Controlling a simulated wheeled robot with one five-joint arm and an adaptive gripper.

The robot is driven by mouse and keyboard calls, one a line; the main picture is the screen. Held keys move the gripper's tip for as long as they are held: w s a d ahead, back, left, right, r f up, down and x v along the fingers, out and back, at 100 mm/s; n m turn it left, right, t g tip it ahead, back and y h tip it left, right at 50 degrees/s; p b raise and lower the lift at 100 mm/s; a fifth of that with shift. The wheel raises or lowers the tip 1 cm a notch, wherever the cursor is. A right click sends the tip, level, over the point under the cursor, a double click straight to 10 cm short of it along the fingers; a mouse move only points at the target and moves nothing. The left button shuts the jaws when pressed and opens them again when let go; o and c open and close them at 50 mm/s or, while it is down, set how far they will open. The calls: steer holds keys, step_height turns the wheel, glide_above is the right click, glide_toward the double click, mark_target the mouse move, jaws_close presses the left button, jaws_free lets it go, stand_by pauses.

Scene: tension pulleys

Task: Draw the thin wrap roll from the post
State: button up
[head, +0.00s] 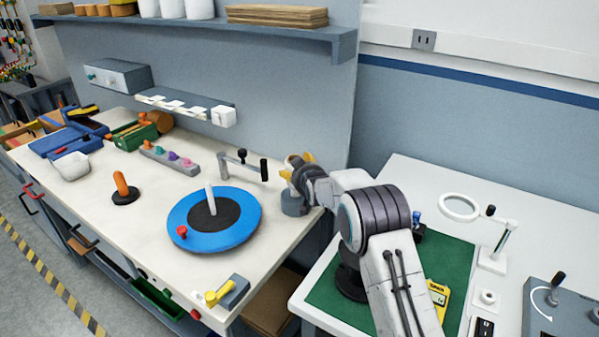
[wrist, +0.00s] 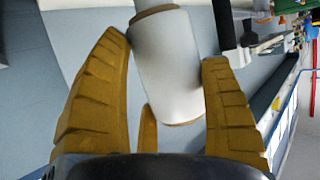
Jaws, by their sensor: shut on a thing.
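The thin wrap roll (wrist: 168,65) is white with tan core ends. In the wrist view it stands between the yellow fingers of my gripper (wrist: 165,65), slightly tilted in the picture. My gripper is shut on it. In the head view my gripper (head: 298,162) is at the back right corner of the bench, above a round grey base (head: 293,204). The roll is mostly hidden there by the fingers and wrist.
A crank arm with a black knob (head: 243,162) stands just left of my gripper. A blue disc (head: 240,225) with a white upright pin lies in front on the bench (head: 150,235). At right, a white table (head: 440,190) holds a ring magnifier (head: 460,207) and a green mat (head: 462,262).

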steer(key=shift+w+d+r, duration=0.1)
steer(key=shift+d+r, duration=0.1)
steer(key=shift+r, duration=0.25)
steer(key=shift+r+p, duration=0.3)
steer(key=shift+r, duration=1.2)
steer(key=shift+r, duration=0.35)
steer(key=shift+d+r+p, duration=0.1)
steer(key=shift+r+p, duration=0.3)
steer(key=shift+r, duration=0.9)
steer(key=shift+c, duration=0.2)
steer(key=shift+a+r, duration=0.1)
steer(key=shift+a, duration=0.1)
